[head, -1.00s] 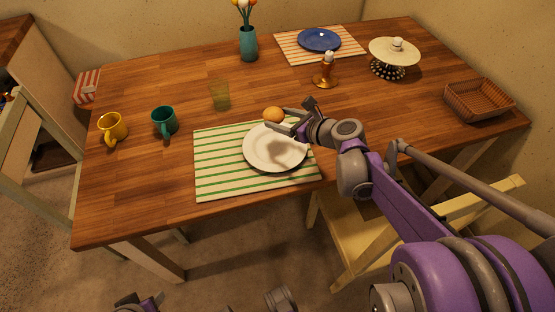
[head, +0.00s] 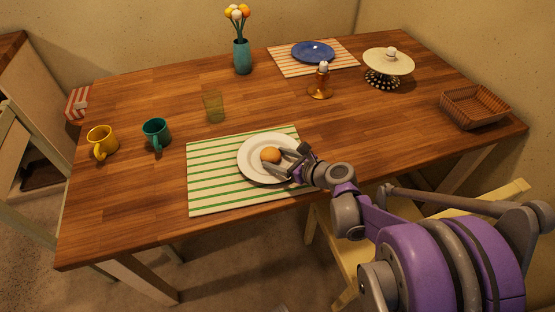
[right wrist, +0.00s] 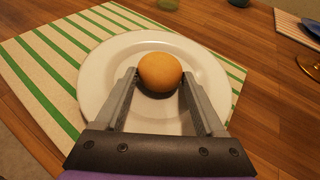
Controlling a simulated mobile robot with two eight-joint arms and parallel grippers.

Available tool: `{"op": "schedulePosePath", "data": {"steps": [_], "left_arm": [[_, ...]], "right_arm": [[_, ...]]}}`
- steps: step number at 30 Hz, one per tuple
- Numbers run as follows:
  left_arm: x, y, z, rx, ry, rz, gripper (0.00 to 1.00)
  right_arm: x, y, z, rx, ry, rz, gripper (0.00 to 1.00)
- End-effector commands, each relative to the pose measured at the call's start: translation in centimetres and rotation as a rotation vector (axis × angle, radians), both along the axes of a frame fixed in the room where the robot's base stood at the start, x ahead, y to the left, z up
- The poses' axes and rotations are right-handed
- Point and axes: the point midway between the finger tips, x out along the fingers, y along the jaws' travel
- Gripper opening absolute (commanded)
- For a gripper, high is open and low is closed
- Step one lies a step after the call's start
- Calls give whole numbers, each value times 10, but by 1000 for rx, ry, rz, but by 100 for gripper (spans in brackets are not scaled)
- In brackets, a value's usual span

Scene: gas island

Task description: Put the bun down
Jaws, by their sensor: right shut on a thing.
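The bun (head: 271,155) is a small round golden-brown roll, over the middle of the white plate (head: 250,170). The plate lies on a green-striped placemat (head: 215,190). My right gripper (head: 280,161) is low over the plate, with its fingers on either side of the bun. In the right wrist view the bun (right wrist: 160,73) sits between the two fingertips (right wrist: 160,82), shut on it. It is at or very near the plate's surface; I cannot tell if it touches. My left gripper is not in view.
A yellow mug (head: 102,142), a teal mug (head: 156,133) and a glass (head: 213,107) stand to the left. Bare wood lies between.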

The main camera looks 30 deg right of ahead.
Motion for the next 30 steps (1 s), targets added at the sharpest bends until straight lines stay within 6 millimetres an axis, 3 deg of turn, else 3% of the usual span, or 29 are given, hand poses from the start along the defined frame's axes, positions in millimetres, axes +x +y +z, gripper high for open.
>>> {"op": "schedulePosePath", "data": {"steps": [10,11,15,25,30], "left_arm": [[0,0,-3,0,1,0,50],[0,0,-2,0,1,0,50],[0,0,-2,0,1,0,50],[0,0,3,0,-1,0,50],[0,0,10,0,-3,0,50]], "right_arm": [[0,0,-4,0,0,0,16],[0,0,-3,0,0,0,77],[0,0,-2,0,0,0,100],[-2,0,4,0,-1,-1,100],[-27,-8,15,-1,-1,-5,100]]}}
